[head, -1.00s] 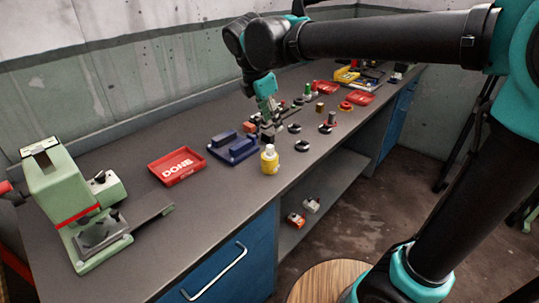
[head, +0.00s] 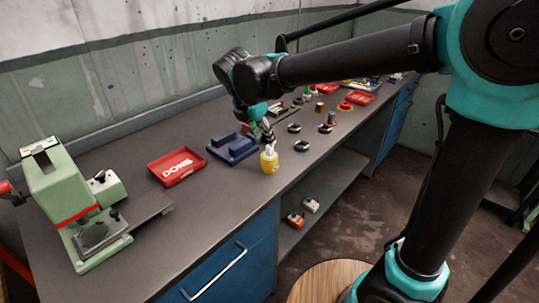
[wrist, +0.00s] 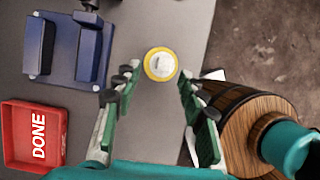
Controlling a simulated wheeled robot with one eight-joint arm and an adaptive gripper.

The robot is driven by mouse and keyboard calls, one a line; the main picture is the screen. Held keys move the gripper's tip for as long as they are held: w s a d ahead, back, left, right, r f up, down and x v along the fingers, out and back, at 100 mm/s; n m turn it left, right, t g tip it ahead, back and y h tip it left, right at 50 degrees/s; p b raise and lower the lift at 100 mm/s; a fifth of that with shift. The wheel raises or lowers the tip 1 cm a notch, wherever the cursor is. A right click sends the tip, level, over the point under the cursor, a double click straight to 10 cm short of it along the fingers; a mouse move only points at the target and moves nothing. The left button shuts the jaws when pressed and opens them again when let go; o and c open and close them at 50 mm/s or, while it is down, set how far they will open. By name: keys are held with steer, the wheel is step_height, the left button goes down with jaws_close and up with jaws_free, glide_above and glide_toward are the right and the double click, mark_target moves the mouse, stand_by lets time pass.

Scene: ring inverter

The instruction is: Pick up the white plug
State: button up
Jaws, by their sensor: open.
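A small yellow bottle-like piece with a white top (head: 269,160) stands upright near the front edge of the bench. In the wrist view its round white top (wrist: 160,64) shows inside a yellow rim, just beyond and between my fingertips. No other white plug is clear on the bench. My gripper (head: 267,136) is right behind and above this piece in the head view. In the wrist view my gripper (wrist: 160,82) is open, with one finger on each side and nothing held. Whether the fingers touch the piece cannot be told.
A blue fixture (head: 232,148) and a red DONE tray (head: 176,167) lie to the left, with a green press (head: 70,205) further left. Dark rings (head: 302,146) lie to the right. Orange and white pieces (head: 311,205) sit on the lower shelf.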

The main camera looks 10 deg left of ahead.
mark_target(270, 153)
steer(key=shift+d+x, duration=0.15)
steer(key=shift+x, duration=1.3)
steer(key=shift+d+x, duration=0.15)
steer(key=shift+x, duration=1.3)
steer(key=shift+s, duration=0.15)
steer(key=shift+c, duration=0.4)
jaws_close()
